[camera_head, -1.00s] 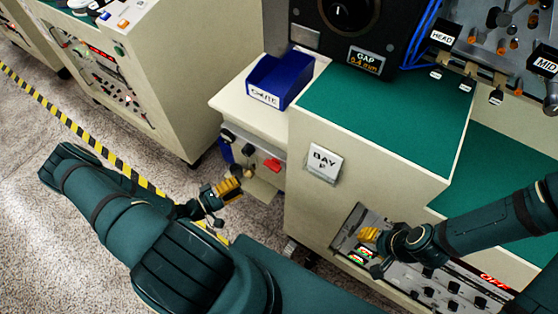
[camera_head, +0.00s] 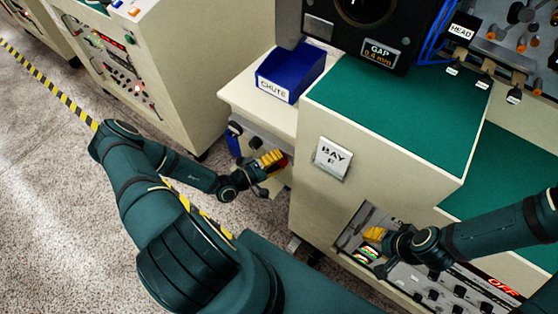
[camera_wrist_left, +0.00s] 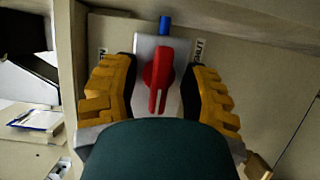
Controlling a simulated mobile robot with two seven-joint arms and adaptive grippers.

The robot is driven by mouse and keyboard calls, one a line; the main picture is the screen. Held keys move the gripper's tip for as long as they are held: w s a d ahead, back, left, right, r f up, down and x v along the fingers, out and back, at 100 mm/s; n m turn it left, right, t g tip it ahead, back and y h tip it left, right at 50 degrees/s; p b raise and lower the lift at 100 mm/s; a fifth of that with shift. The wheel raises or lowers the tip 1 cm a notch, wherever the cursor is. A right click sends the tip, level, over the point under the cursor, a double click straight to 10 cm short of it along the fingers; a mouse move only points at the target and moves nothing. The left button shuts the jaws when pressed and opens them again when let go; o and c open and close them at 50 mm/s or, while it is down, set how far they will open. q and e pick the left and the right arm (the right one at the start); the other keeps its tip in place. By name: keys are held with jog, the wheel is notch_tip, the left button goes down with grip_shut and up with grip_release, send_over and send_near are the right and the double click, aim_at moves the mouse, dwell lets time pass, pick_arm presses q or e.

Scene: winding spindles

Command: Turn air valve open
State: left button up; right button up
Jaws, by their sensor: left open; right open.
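The air valve shows in the left wrist view as a red handle (camera_wrist_left: 157,75) on a grey body with a blue tube (camera_wrist_left: 165,24) above it. Its narrow arm points down in that picture. My left gripper (camera_wrist_left: 158,85) is open, with one yellow finger on each side of the valve, and I see gaps between the fingers and the handle. In the head view my left gripper (camera_head: 275,159) is at the low cabinet front below the chute bin and hides most of the red handle (camera_head: 284,161). My right gripper (camera_head: 374,234) is open by the lower control panel.
The blue chute bin (camera_head: 291,73) sits on the cream cabinet above my left gripper. Labels beside the valve are partly covered. Another machine (camera_head: 165,65) stands at left.

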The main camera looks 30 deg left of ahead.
pick_arm(q)
jog(key=shift+w, duration=0.1)
grip_shut()
